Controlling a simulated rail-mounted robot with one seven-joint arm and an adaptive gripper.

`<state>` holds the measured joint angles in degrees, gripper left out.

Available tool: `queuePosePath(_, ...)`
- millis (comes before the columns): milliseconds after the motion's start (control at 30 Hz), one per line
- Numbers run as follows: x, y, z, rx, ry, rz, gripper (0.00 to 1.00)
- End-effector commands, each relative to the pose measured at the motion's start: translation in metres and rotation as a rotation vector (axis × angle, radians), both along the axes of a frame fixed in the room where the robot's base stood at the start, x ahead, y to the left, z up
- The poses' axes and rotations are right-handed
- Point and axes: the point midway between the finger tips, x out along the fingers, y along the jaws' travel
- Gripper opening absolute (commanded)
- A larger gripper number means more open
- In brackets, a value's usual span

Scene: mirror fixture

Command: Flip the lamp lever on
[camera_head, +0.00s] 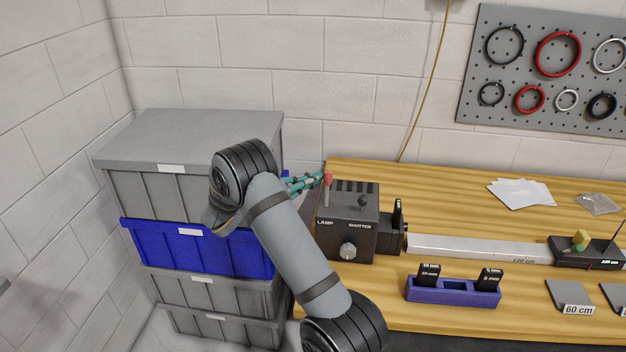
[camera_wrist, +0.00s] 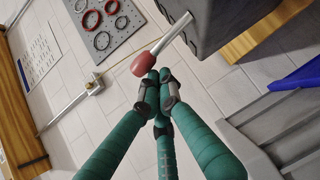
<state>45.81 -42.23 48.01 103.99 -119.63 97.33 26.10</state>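The lamp lever has a red knob (camera_head: 328,177) on a thin metal stem. It stands roughly upright on the left of a dark box (camera_head: 361,230), above the LAMP label. My gripper (camera_head: 316,178) has teal fingers and comes from the left, its tips right beside the knob. In the wrist view the knob (camera_wrist: 145,64) is just beyond the tips of my gripper (camera_wrist: 158,82). The fingertips are together with nothing visible between them. I cannot tell whether they touch the knob. The dark box (camera_wrist: 215,18) is at the top of the wrist view.
A dark SHUTTER lever (camera_head: 363,201) stands to the right of the lamp lever, and a round grey knob (camera_head: 348,251) is on the box front. Stacked crates (camera_head: 160,195) stand at left. A purple holder (camera_head: 453,291) and a white rail (camera_head: 480,250) are on the wooden bench.

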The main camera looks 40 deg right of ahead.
Motion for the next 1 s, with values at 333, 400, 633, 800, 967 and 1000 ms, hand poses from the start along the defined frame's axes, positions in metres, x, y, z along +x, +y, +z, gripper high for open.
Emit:
queuePosePath(333,-0.0034,-0.0019,-0.0005,0.001,0.0,-0.01,0.0)
queuePosePath(400,-0.0035,-0.002,-0.0006,0.001,0.0,-0.01,0.0)
queuePosePath(633,-0.0115,0.0014,-0.0007,-0.008,-0.008,-0.016,0.0)
queuePosePath(800,-0.0115,0.0019,0.0011,-0.008,-0.006,-0.016,0.0)
queuePosePath(967,-0.0109,0.002,0.0012,-0.007,-0.006,-0.014,0.0)
queuePosePath(1000,-0.0104,0.002,0.001,-0.007,-0.006,-0.014,0.0)
